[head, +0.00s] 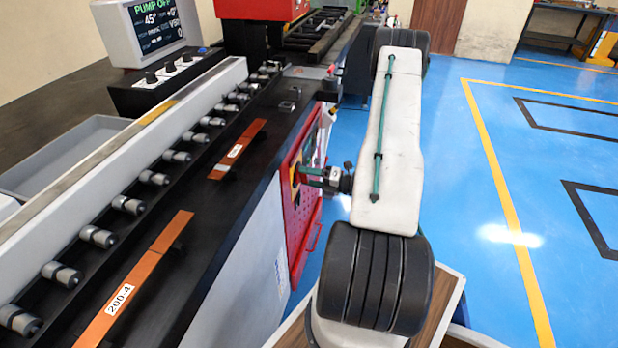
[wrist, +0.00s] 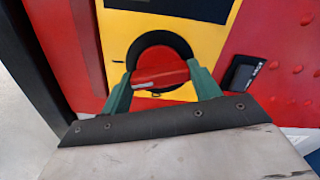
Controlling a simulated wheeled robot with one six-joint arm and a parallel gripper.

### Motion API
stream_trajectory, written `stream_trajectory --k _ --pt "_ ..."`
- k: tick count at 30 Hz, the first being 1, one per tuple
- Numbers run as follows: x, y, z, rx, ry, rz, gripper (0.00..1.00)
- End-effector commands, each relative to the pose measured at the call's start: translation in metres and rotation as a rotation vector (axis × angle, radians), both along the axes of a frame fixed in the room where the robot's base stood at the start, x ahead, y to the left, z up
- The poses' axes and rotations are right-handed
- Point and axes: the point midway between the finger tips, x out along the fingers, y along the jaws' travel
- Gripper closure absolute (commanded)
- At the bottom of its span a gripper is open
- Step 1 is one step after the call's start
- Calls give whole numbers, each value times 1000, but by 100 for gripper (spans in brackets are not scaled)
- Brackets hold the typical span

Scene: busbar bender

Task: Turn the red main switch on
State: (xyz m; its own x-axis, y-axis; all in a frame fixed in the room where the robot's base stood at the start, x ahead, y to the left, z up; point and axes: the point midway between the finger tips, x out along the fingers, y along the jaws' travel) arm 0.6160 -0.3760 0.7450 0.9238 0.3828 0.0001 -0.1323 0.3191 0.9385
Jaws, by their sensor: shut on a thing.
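The red main switch (wrist: 160,70) shows in the wrist view. It is a red knob on a black round base, on a yellow plate (wrist: 115,40). The knob's handle lies nearly level, tilted slightly up to the right. My gripper (wrist: 158,80) has its green fingers on the left and right ends of the handle and is shut on it. In the head view, my gripper (head: 308,172) reaches the red side panel (head: 300,205) of the machine. The switch itself is hard to make out there.
The machine's black top carries copper bars (head: 238,148) and a row of grey rollers (head: 127,204). A screen (head: 153,25) reads "PUMP OFF". In the wrist view, a dark labelled part (wrist: 243,72) sits right of the switch. Blue floor (head: 480,190) is clear to the right.

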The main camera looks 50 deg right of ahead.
Motion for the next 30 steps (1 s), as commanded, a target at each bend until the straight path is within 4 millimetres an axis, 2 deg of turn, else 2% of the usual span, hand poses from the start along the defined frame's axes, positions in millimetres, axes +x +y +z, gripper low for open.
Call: stream_trajectory --k 6,15,30 --pt "0 -1 0 155 65 -2 61" --pt "0 -1 0 293 122 -2 61" --pt "0 -1 0 341 141 -2 61"
